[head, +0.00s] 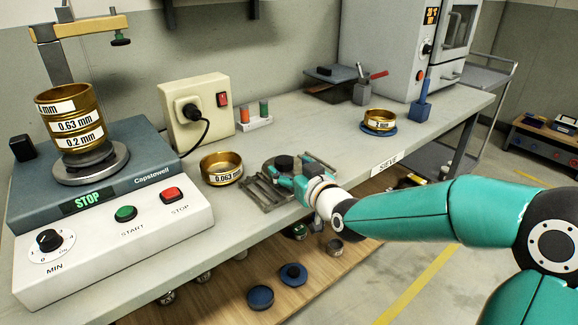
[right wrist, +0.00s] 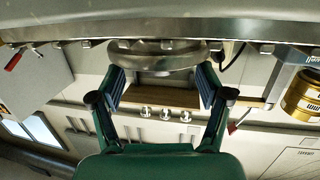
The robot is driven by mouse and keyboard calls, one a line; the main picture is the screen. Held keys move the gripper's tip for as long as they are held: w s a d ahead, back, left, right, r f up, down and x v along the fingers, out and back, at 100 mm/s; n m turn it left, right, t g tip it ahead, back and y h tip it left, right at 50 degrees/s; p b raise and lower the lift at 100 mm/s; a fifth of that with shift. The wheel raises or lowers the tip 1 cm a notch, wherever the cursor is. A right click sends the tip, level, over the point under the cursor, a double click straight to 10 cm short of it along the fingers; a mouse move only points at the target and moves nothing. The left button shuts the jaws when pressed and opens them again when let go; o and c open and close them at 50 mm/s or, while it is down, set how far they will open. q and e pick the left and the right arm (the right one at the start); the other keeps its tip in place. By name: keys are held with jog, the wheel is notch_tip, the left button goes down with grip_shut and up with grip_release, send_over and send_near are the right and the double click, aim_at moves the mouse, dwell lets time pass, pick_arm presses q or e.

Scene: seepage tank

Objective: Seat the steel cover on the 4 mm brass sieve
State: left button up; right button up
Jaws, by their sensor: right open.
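My right gripper (head: 288,176) is open at a slatted metal rack on the bench. A dark round piece (head: 284,163) shows beside its fingers. In the right wrist view a rounded steel part (right wrist: 155,55), possibly the steel cover, lies just beyond the open fingers (right wrist: 162,84); I cannot tell whether they touch it. A brass sieve (head: 379,121) sits on a blue pad at the right; its label ends in "mm", digit unclear. The shaker's stack has a top brass sieve (head: 65,98) with a partly turned mm label, above 0.63 mm and 0.2 mm. My left gripper is out of view.
The shaker (head: 108,178) fills the bench's left end. A 0.063 mm sieve (head: 221,168) stands left of the metal rack (head: 262,193). A socket box (head: 195,110) and a small holder (head: 254,123) stand behind. Bench space between rack and right-hand sieve is mostly clear.

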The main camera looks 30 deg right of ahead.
jog(key=shift+x, duration=1.4)
jog(key=shift+r, duration=0.15)
jog(key=c, duration=1.4)
